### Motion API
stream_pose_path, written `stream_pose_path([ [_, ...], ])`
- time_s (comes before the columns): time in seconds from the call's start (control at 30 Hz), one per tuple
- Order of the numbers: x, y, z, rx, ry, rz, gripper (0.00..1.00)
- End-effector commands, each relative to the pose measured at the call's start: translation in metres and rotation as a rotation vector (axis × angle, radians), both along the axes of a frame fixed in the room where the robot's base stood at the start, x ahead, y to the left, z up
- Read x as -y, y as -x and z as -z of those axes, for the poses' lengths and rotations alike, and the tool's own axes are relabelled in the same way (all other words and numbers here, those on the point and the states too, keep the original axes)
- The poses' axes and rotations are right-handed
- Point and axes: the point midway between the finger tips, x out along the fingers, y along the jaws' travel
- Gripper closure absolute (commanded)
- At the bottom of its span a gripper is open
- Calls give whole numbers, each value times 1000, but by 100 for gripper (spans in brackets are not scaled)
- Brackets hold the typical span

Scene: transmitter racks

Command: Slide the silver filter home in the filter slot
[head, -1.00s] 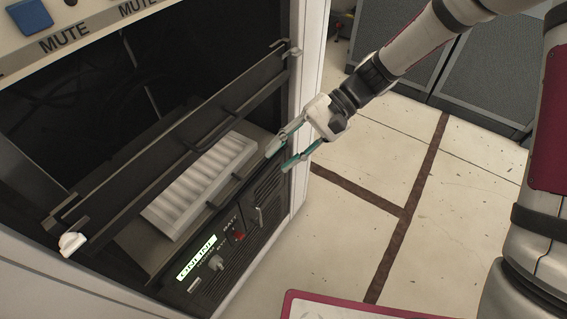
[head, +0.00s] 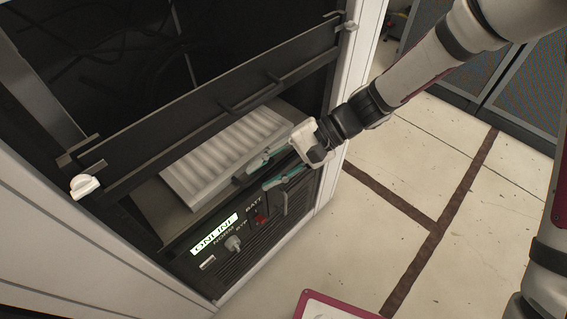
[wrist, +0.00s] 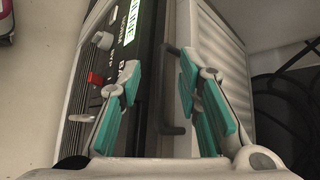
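The silver filter (head: 225,150) is a pale ribbed block lying in the filter slot (head: 165,215), a dark bay in the rack, under a long dark panel. Its near edge is by the slot's front; how deep it sits I cannot tell. In the wrist view the filter (wrist: 226,45) is on the right. My gripper (head: 254,183) is at the right part of the filter's front edge. Its teal fingers are apart. In the wrist view my gripper (wrist: 160,75) has a dark bar handle (wrist: 174,95) between its fingers, with gaps visible; no contact is clear.
The long dark panel (head: 190,118) with its own handle spans above the filter. Below is a unit with an ONLINE display (head: 214,234), a knob (head: 233,243) and a red switch (head: 261,218). Dark cables (wrist: 285,100) show at right in the wrist view.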

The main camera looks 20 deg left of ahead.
Motion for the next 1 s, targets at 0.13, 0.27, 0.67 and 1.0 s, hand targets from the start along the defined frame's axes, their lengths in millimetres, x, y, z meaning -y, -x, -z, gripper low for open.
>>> stream_pose_path([
  [0.13, -6, 5, 5, 1, 0, 1, 68],
  [0.27, -8, 6, 6, 1, 0, 1, 68],
  [0.67, -7, 6, 6, 0, 1, 1, 100],
  [1.0, -3, 7, 6, 0, 2, 1, 100],
])
